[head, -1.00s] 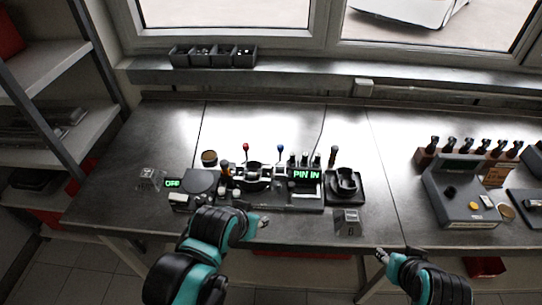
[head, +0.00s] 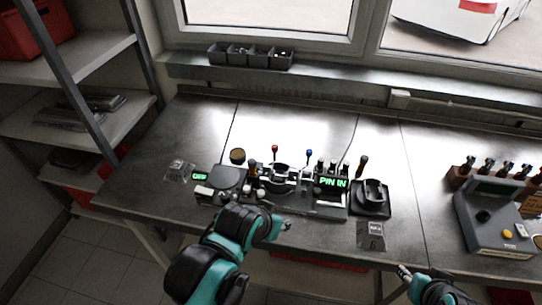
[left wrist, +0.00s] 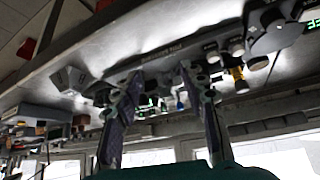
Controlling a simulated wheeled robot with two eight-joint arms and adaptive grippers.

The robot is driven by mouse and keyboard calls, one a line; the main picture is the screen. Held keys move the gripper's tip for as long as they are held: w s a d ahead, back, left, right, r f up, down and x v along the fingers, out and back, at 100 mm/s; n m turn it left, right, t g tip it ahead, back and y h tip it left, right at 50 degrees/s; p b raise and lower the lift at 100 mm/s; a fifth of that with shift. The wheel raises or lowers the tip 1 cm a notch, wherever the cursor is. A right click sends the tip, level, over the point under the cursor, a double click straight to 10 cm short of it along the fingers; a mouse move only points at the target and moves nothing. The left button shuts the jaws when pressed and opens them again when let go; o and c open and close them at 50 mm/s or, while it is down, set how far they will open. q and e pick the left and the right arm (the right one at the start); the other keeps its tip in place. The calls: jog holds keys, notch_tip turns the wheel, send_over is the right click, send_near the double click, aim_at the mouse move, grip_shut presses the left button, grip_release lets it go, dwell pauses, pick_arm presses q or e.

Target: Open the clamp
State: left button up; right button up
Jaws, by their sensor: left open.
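A fixture (head: 284,178) stands on the bench in the head view, with a dark ring-shaped seat and pale metal parts. A red-tipped lever (head: 275,150) and a blue-tipped lever (head: 309,155) rise behind it. I cannot tell which part is the clamp. A display (head: 330,182) beside it reads PIN IN. My left gripper (head: 284,226) is open and empty at the bench's front edge, in front of the fixture and apart from it. Its spread fingers show in the left wrist view (left wrist: 153,82). My right gripper (head: 402,269) is low in front of the bench; its fingers are too small to judge.
A round dark plate (head: 229,177) and an OFF display (head: 200,176) stand left of the fixture. A grey console (head: 492,222) stands farther right. Bare bench lies between.

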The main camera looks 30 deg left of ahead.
dwell(0.4)
pick_arm(q)
jog(key=w+a+r+p, duration=0.2)
jog(key=w+r+p, duration=0.2)
jog(key=w+r, duration=0.15)
jog(key=g+p, duration=0.3)
jog(key=p, duration=0.7)
send_near(275, 146)
notch_tip(275, 146, down, 2)
jog(key=x, duration=0.3)
jog(key=b+x, duration=0.1)
jog(key=x, duration=0.3)
jog(key=shift+w, duration=0.3)
grip_shut()
